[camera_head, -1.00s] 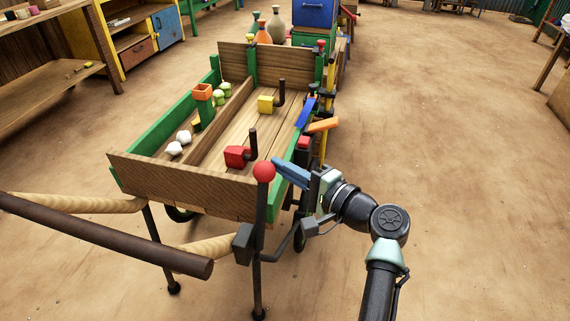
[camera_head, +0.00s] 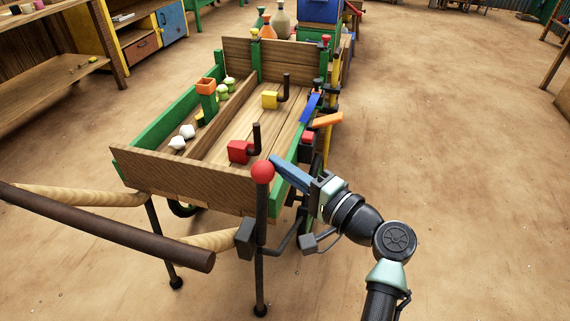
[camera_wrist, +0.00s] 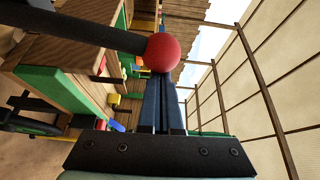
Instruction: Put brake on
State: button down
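The brake lever is a dark upright rod topped by a red ball knob (camera_head: 262,171), at the near right end of the wooden cart (camera_head: 200,184). The red knob (camera_wrist: 162,52) also shows in the wrist view, with its dark rod running off to the left. My gripper (camera_head: 273,159) has blue fingers pressed together with nothing between them. Its fingertips (camera_wrist: 162,80) are right beside the knob, close to or touching it; I cannot tell which. The lever's pivot is hard to make out.
A dark handle bar (camera_head: 110,228) sticks out at the cart's near left. The cart bed holds a red block (camera_head: 239,151), a yellow block (camera_head: 270,100) and white bulbs (camera_head: 182,137). An orange-tipped lever (camera_head: 326,120) is on the right side. The floor to the right is clear.

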jog(key=s+a+n+y+b, duration=0.3)
jog(key=s+n+b, duration=0.4)
jog(key=s+b, duration=0.3)
jog(key=shift+s+a+t, duration=0.15)
jog(key=shift+a+t, duration=0.05)
jog(key=shift+t, duration=0.2)
jog(key=shift+r, duration=0.15)
